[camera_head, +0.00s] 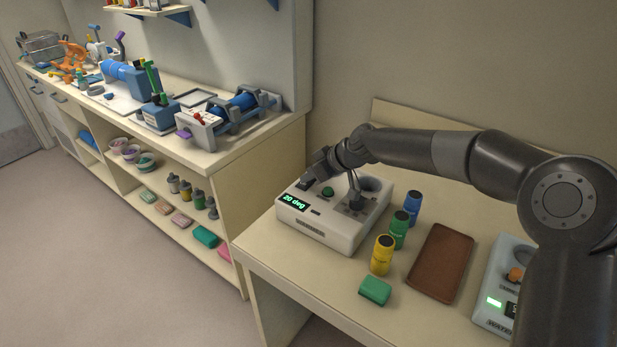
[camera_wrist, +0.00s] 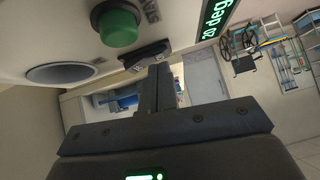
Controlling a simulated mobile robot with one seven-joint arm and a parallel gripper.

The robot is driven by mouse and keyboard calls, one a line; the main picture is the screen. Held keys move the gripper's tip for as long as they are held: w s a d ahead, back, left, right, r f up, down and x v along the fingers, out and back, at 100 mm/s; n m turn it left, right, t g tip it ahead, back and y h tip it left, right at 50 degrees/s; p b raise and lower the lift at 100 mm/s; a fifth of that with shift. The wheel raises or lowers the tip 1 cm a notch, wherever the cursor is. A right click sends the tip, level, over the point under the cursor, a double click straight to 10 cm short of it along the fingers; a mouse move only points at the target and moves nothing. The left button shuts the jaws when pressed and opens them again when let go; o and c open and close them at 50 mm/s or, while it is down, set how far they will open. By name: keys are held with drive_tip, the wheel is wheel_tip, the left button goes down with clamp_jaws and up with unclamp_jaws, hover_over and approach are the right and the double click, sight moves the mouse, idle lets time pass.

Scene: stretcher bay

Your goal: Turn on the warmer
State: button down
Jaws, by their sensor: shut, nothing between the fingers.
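The warmer (camera_head: 335,236) is a white box on the near table, its lit green display reading "20 deg" (camera_head: 294,202). A green round knob (camera_head: 327,192) and a round well (camera_head: 372,183) are on its top. In the wrist view, the green knob (camera_wrist: 118,26), the display (camera_wrist: 215,18), the well (camera_wrist: 64,72) and a dark rocker-like switch (camera_wrist: 145,54) show close up. My gripper (camera_head: 306,183) is over the warmer's far left part. Its shut, empty fingers (camera_wrist: 160,72) point at the switch, very close; I cannot tell whether they touch it. The switch's position is unclear.
Blue (camera_head: 412,206), green (camera_head: 398,230) and yellow (camera_head: 382,255) bottles stand right of the warmer. A green block (camera_head: 375,291), a brown tray (camera_head: 441,262) and another device with a lit display (camera_head: 493,304) are nearby. A cluttered bench (camera_head: 225,165) stands at left.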

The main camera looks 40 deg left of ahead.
sight(312, 188)
drive_tip(key=shift+w+r, duration=0.15)
drive_tip(key=shift+w, duration=0.25)
drive_tip(key=shift+r, duration=0.25)
drive_tip(key=r, duration=0.4)
drive_tip(key=shift+s+d+r, duration=0.1)
drive_tip(key=shift+s+d, duration=0.15)
drive_tip(key=s+v, duration=0.1)
drive_tip(key=v, duration=0.8)
drive_tip(key=shift+s, duration=0.4)
drive_tip(key=shift+d, duration=0.1)
